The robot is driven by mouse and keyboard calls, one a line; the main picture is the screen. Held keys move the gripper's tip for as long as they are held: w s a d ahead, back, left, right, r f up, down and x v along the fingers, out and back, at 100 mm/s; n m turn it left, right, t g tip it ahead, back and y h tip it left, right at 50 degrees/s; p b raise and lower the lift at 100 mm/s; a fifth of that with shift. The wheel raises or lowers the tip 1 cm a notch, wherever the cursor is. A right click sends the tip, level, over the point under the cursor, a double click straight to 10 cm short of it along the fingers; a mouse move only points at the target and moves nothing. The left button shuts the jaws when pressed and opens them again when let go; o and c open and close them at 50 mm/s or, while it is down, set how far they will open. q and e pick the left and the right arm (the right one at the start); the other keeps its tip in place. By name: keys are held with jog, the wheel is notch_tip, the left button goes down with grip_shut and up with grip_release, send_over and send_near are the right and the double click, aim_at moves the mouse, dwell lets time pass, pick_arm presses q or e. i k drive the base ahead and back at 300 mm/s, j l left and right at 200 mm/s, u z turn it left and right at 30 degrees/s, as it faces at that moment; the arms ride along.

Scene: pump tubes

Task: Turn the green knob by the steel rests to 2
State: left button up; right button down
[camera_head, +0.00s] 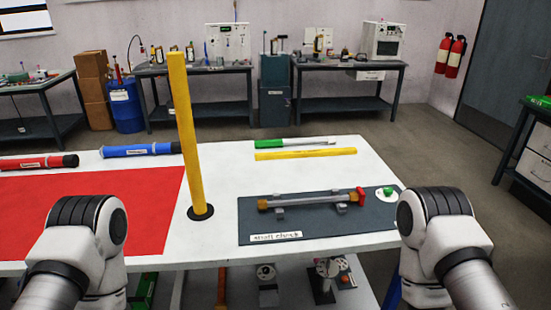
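The green knob (388,191) sits on a white round dial near the right end of a dark grey mat (345,224) on the white table. The dial's numbers and the knob's pointing direction are too small to read. Two steel rests (279,212) (342,208) on the mat carry a clear tube (310,201) with a red end (360,194), just left of the knob. A label reading "small chuck" lies at the mat's front left. My white arm links show at the lower left and lower right, but neither gripper is visible.
A tall yellow tube (186,130) stands upright in a black base left of the mat. A yellow tube (305,154) and a green-and-grey tube (295,143) lie behind the mat. A red mat (90,210), a blue tube (141,150) and a red tube (38,162) are at left.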

aim_at(387, 191)
jog(key=z, duration=0.85)
jog(key=i+l, duration=0.15)
jog(key=l, duration=0.1)
